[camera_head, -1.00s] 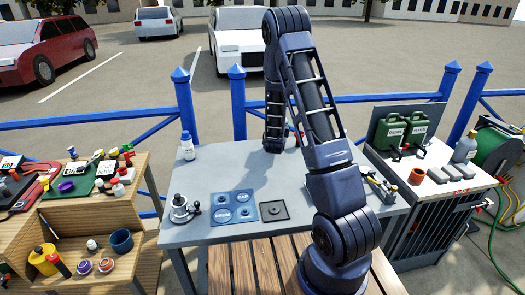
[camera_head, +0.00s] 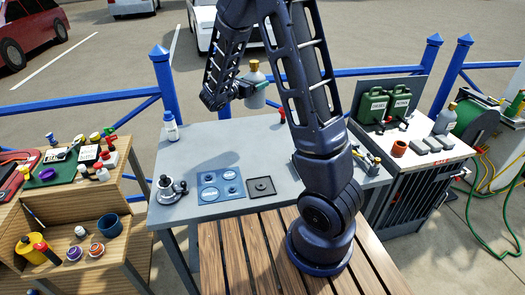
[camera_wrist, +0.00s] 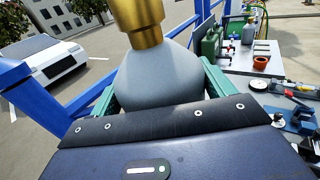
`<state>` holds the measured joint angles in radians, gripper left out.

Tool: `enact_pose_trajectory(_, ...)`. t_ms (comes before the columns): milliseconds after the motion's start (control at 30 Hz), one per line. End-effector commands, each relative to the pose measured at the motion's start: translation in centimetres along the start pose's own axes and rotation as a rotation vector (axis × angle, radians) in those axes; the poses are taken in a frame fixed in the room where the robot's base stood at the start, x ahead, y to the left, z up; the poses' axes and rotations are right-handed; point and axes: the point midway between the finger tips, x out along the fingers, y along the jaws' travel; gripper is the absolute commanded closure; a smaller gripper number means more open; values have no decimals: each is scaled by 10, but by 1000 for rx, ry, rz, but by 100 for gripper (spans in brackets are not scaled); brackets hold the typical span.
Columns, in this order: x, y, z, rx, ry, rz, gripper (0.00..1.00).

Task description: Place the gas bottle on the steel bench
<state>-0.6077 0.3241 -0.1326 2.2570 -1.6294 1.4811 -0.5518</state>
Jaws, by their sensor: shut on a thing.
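The gas bottle (camera_head: 256,97) is grey with a brass-coloured top. My gripper (camera_head: 246,90) is shut on its body and holds it roughly upright in the air, above the back part of the steel bench (camera_head: 205,150) in the head view. In the wrist view the bottle (camera_wrist: 160,75) fills the middle, between the green fingers of my gripper (camera_wrist: 160,95). The bench is the grey-topped table in the middle. The bottle's base is hidden in the wrist view.
The bench holds a metal pot-like device (camera_head: 167,190), a blue plate (camera_head: 221,185), a dark square plate (camera_head: 261,188) and a white-blue bottle (camera_head: 171,127). A similar grey bottle (camera_head: 445,119) stands on the right cabinet beside green canisters (camera_head: 385,105). A blue railing (camera_head: 100,97) runs behind.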

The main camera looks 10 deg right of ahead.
Motion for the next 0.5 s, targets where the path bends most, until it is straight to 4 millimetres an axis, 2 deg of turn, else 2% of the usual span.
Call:
enact_pose_trajectory(100,-18,-12,7,2,-2,-55,70)
enact_pose_trajectory(267,-30,-22,11,1,-2,-98,70)
enact_pose_trajectory(367,-32,-25,5,0,-2,-109,70)
enact_pose_trajectory(500,-32,-26,-15,-3,-3,-110,70)
